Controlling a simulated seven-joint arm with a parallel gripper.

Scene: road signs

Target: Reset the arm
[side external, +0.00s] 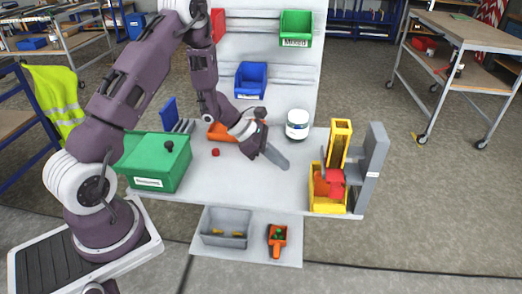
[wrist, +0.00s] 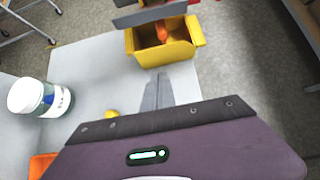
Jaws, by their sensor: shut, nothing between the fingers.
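My gripper (side external: 283,162) is over the middle of the white table (side external: 245,185), with its long grey fingers pointing right and down. The fingers are together, with nothing held. In the wrist view the gripper's fingers (wrist: 158,92) point toward a yellow bin (wrist: 165,52) with an orange-red thing inside. In the side view this yellow bin (side external: 325,203) stands at the table's right end, with a red thing in it. I cannot tell the exact height of the fingertips above the table.
A white jar (side external: 297,125) stands behind my gripper, and an orange bin (side external: 222,131) is to its left. A closed green box (side external: 160,165) stands at the left. A grey stand (side external: 371,165) rises at the right.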

